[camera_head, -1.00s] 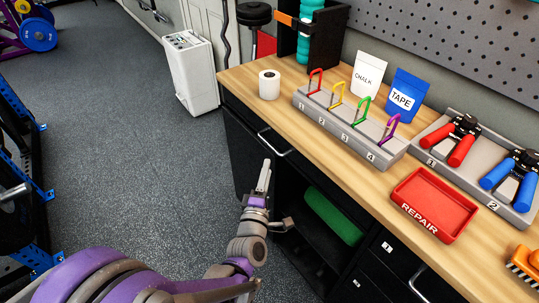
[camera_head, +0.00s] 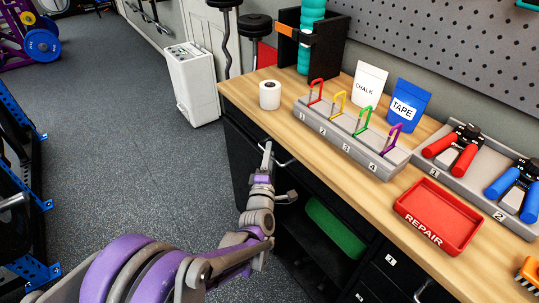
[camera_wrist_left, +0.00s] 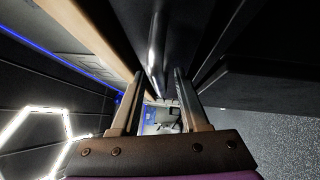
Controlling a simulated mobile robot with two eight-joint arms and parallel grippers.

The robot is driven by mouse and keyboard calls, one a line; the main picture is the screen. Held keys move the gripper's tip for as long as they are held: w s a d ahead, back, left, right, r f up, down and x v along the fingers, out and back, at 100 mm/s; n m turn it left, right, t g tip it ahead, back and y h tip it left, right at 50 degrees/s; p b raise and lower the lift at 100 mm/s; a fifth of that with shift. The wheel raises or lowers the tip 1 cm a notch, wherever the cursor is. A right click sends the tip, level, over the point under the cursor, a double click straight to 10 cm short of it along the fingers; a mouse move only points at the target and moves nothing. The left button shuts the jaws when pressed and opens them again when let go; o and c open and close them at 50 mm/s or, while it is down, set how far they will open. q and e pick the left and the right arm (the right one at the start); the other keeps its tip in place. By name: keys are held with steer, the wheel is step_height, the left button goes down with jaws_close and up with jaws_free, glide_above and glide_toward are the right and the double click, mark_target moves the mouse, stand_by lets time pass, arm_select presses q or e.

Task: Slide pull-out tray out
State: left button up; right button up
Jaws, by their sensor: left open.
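The pull-out tray's dark front (camera_head: 246,129) is under the wooden worktop, with a silver bar handle (camera_head: 284,162) on it. My left gripper (camera_head: 267,148) is at this handle, its fingers pointing up towards the bench. In the left wrist view the two fingers (camera_wrist_left: 158,78) are apart, and the handle bar (camera_wrist_left: 155,45) runs between and beyond their tips. I cannot tell whether a finger touches the bar. The tray looks closed against the bench. My right gripper is not in view.
The worktop (camera_head: 312,148) holds a tape roll (camera_head: 270,95), a grey rack with coloured clips (camera_head: 350,142), and a red REPAIR tray (camera_head: 440,215). Below the handle is an open shelf with a green roll (camera_head: 335,228). Numbered drawers are at right. Floor (camera_head: 140,170) left of the bench is clear.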

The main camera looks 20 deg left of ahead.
arm_select(q)
jaws_close()
stand_by(1.4)
